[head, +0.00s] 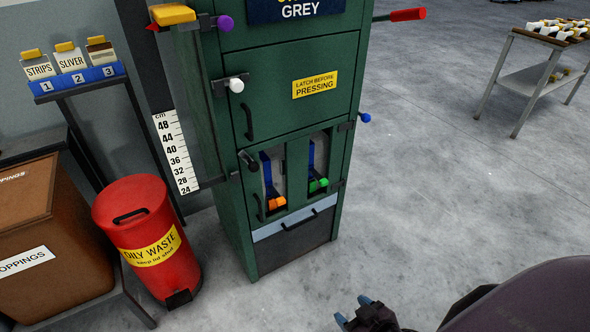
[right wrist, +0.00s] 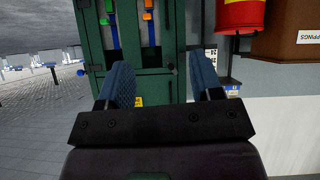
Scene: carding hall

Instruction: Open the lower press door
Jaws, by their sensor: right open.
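The green press (head: 300,60) stands upright in the middle of the head view. Its panel with a yellow "LATCH BEFORE PRESSING" label has a black bar handle (head: 249,122) at its left edge and looks shut. Below it is a lower front (head: 297,171) with two slots holding an orange and a green piece; a small black handle (head: 258,208) sits at its left. A white-knobbed latch (head: 236,85) and a black-knobbed latch (head: 249,161) sit on the left edge. My right gripper (head: 354,311) is open and empty, low in front of the press and apart from it. It also shows in the right wrist view (right wrist: 163,82).
A red oily waste bin (head: 148,235) and a brown box (head: 45,230) stand left of the press. A red-tipped lever (head: 407,15) and a blue knob (head: 364,118) stick out on its right. A table (head: 535,75) stands far right; floor between is clear.

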